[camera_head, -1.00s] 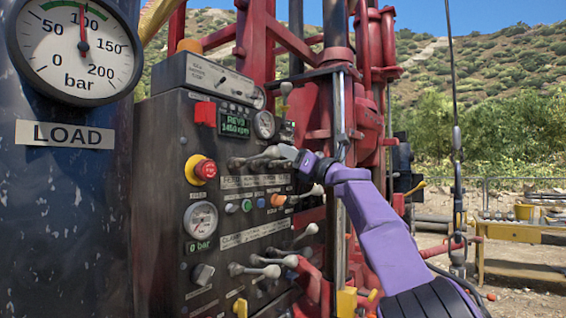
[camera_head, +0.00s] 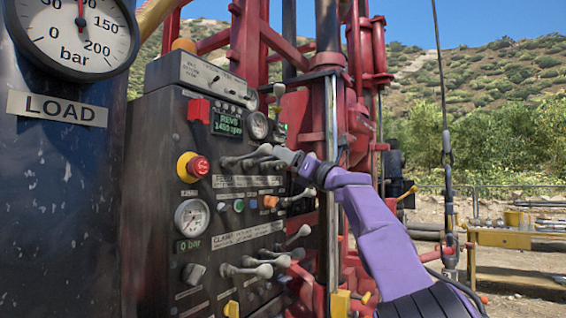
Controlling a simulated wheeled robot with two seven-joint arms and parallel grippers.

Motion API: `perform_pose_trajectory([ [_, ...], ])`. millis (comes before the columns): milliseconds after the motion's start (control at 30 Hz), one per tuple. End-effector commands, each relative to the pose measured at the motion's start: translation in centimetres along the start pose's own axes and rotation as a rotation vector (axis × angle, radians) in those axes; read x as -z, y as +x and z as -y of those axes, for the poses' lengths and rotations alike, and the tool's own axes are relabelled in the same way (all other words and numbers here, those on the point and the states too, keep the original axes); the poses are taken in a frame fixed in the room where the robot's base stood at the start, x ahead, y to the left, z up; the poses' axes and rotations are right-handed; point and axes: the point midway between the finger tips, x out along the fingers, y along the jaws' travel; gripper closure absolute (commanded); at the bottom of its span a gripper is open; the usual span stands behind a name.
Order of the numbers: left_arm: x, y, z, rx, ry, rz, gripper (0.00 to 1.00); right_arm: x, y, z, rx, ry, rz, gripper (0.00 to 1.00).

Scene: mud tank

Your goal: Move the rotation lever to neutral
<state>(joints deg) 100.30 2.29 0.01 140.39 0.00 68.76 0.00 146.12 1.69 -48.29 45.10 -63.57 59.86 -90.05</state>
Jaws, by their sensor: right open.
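The dark control panel (camera_head: 160,150) stands left of centre. Its upper row of metal levers (camera_head: 243,158) sticks out to the right; the label under them is too small to read, so I cannot tell by name which is the rotation lever. The display (camera_head: 228,123) above reads REVS with an rpm number in green. My right gripper (camera_head: 283,156) is open at the round ends of these upper levers. It overlaps them in the picture, and I cannot tell whether it touches. My left gripper is not in view.
A lower group of levers (camera_head: 258,266), a red stop button (camera_head: 194,167) and a small pressure gauge (camera_head: 192,218) are on the panel. The red drill rig frame (camera_head: 300,115) stands close behind my right arm. A yellow table (camera_head: 510,240) is far right.

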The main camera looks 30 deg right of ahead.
Motion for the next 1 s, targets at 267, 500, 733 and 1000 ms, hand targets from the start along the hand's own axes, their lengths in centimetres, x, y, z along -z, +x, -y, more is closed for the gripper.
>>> perform_pose_trajectory([
  [267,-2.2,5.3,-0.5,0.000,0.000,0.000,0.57,0.8,-6.7,0.1,-0.001,0.000,0.001,0.44],
  [500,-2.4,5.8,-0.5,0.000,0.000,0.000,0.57,0.3,-8.2,0.0,0.000,0.000,-0.001,0.44],
  [733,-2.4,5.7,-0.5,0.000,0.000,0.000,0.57,0.2,-8.1,0.0,0.000,0.000,-0.001,0.44],
  [1000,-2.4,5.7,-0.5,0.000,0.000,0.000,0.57,0.2,-8.1,0.0,0.000,0.000,-0.001,0.44],
])
